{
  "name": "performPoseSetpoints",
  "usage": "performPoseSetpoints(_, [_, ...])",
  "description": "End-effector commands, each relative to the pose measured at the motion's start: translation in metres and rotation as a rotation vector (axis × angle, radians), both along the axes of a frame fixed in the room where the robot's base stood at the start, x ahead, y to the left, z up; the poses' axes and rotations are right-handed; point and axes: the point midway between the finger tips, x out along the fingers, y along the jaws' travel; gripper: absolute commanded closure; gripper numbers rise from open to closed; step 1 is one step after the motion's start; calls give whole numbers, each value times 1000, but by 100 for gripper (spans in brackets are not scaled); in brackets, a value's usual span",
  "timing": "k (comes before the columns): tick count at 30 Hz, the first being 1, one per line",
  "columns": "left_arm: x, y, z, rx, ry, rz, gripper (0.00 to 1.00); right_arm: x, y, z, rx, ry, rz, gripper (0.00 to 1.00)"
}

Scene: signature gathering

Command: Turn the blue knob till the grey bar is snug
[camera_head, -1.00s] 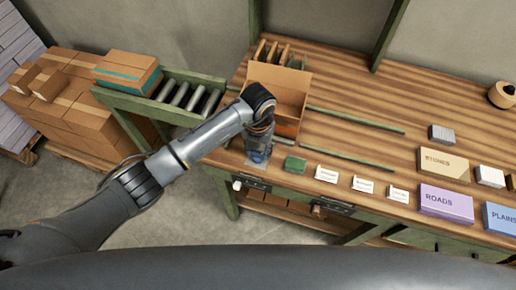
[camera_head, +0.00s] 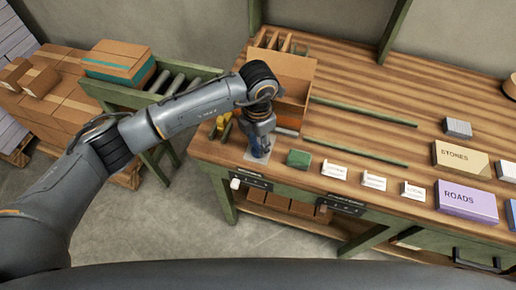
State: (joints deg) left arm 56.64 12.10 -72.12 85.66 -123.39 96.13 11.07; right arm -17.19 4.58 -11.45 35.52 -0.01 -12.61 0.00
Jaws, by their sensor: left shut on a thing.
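My left gripper (camera_head: 259,148) points down at the front left corner of the wooden workbench, its fingers shut around the blue knob (camera_head: 258,152). Only a little blue shows between and below the fingers. A pale, clear-looking plate (camera_head: 254,160) lies under it on the bench top. I cannot make out the grey bar; the gripper and wrist may hide it. My right gripper is not in view.
An open cardboard box (camera_head: 290,90) stands right behind the gripper. A green block (camera_head: 299,158) and white cards (camera_head: 334,170) lie to its right. Yellow and green pieces (camera_head: 221,124) lie to its left. A roller conveyor (camera_head: 178,92) adjoins the bench's left side.

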Motion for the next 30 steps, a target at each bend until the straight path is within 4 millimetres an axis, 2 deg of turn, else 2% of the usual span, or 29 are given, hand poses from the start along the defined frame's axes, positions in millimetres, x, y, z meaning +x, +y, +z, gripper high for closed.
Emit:
performPoseSetpoints(1, [1, 1, -8, 2, -5, -47, 92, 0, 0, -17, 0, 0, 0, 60])
performPoseSetpoints(15, [1, 1, -8, 2, -4, -492, 92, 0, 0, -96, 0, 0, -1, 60])
performPoseSetpoints(24, [1, 0, -6, 0, -3, -735, 92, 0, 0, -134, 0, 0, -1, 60])
performPoseSetpoints(30, [0, 0, -4, 0, -2, -846, 92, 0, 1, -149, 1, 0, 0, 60])
